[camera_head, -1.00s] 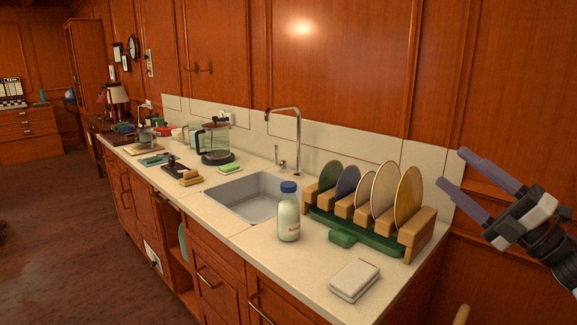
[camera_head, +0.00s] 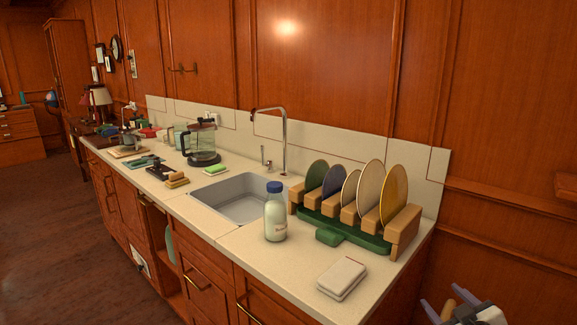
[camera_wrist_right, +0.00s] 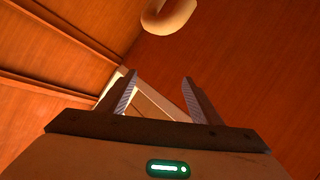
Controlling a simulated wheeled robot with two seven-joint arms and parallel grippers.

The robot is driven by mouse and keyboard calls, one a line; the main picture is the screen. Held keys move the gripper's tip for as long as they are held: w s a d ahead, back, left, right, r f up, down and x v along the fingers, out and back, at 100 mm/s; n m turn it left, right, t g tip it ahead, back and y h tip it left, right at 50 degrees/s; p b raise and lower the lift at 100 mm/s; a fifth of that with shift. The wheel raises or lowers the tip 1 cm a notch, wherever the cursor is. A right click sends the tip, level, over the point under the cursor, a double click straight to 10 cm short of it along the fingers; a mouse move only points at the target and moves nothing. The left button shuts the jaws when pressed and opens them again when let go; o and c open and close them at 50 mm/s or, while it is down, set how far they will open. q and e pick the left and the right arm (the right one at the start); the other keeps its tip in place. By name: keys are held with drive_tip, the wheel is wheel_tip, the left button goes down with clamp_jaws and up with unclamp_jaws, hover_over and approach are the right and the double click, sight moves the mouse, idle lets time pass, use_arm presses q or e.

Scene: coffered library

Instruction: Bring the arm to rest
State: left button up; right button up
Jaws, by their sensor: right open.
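My right gripper (camera_head: 446,312) is at the lower right of the head view, in front of the wood wall and to the right of the counter's end. Its two fingers stand apart with nothing between them. In the right wrist view the gripper (camera_wrist_right: 158,95) also shows spread, empty fingers. Behind them are wood panelling and a pale surface. My left gripper is in neither view.
The counter (camera_head: 258,258) holds a capped milk bottle (camera_head: 275,218), a dish rack (camera_head: 396,238) with several plates, a white block (camera_head: 342,277), a sink (camera_head: 240,197) and a coffee maker (camera_head: 203,147). Floor at the left is clear.

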drive_tip(key=s+a+f+g+y, duration=0.3)
drive_tip(key=s+a+f, duration=1.1)
drive_tip(key=s+f, duration=0.25)
drive_tip(key=s+a+f+m+g, duration=0.1)
drive_tip(key=s+a, duration=0.3)
drive_tip(key=s, duration=0.4)
drive_tip(key=s+a+f+m+g+y, duration=0.1)
drive_tip(key=s+a+f, duration=0.1)
drive_tip(key=s+a, duration=0.3)
drive_tip(key=s, duration=0.4)
drive_tip(key=shift+a+f, duration=0.15)
